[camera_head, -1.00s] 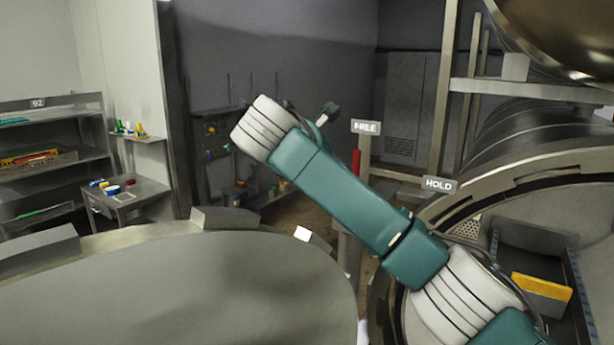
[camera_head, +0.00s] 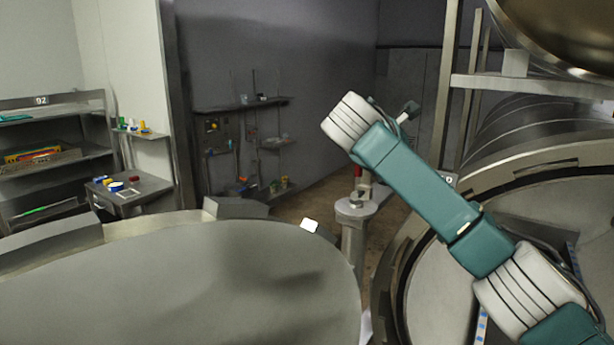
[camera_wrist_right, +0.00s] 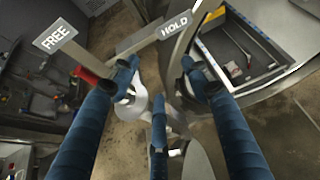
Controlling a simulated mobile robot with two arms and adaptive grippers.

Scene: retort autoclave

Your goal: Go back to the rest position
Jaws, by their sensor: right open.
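My right arm (camera_head: 415,188) reaches in from the lower right in the head view. My right gripper (camera_head: 408,110) shows small and dark past the pale wrist, partly hidden by it. In the right wrist view, its blue fingers (camera_wrist_right: 160,80) are spread apart with nothing gripped between them. Beyond them are a white FREE sign (camera_wrist_right: 55,36) and a HOLD sign (camera_wrist_right: 174,25). In the head view, my arm hides FREE and most of HOLD (camera_head: 449,178). My left gripper is out of view.
A post (camera_head: 354,235) with a red part (camera_head: 357,171) stands left of my arm. The open round vessel (camera_head: 420,285) is on the right, its large door (camera_head: 180,290) at lower left. Shelves (camera_head: 50,155) and a small side table (camera_head: 130,190) stand further left.

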